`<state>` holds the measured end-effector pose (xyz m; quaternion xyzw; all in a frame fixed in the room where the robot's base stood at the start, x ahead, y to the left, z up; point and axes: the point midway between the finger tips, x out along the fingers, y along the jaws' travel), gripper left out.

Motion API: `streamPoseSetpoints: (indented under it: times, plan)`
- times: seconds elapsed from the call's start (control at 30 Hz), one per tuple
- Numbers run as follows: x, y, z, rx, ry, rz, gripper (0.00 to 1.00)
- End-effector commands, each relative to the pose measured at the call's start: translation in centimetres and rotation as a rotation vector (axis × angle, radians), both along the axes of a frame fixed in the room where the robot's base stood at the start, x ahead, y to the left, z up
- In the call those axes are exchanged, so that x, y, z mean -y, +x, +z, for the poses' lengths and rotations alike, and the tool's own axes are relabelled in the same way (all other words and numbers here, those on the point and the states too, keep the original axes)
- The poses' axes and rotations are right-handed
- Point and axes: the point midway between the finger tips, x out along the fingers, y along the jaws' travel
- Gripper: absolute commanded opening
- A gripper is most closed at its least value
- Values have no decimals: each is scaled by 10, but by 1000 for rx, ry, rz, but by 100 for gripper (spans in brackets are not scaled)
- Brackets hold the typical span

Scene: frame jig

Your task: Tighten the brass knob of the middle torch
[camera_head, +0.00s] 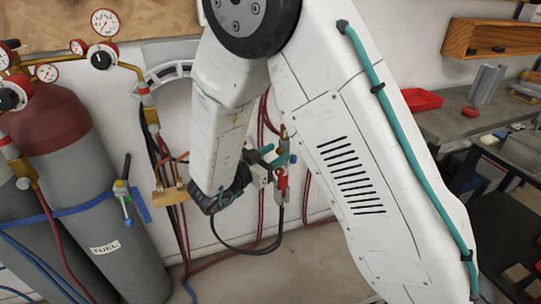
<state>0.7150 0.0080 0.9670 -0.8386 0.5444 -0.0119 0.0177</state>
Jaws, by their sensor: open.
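My gripper (273,158) is at the end of my white arm, in the middle of the picture, with its teal fingers apart. It is close to a torch (282,185) with a red part and brass fittings, in front of the wall. I cannot tell whether the fingers touch it. Another torch (124,198), with a dark upper tube and small coloured knobs, hangs at the left in front of a gas cylinder. Brass fittings (177,170) show above a wooden block between these two. My arm hides part of this area, so I cannot tell which torch is the middle one or make out its brass knob.
Gas cylinders (85,180) with gauges (105,22) and brass pipes stand at the left. Red and dark hoses (265,225) hang by the wall and run along the floor. A workbench (455,120) with a red tray (422,99) is at the right.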

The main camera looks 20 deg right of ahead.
Motion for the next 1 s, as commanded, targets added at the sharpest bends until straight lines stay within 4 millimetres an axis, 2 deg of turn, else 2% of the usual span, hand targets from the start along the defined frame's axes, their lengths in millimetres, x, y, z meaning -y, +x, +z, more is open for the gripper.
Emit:
streamPoseSetpoints:
  times: [0.2,0.23,0.37,0.57,0.8,1.0]
  plan:
    - [1,0,0,0,1,0,43]
    - [1,0,0,0,1,0,37]
    - [0,0,0,0,1,0,1]
    - [0,0,1,22,24,1,0]
    - [1,0,3,218,225,0,0]
    - [1,-1,3,291,300,0,0]
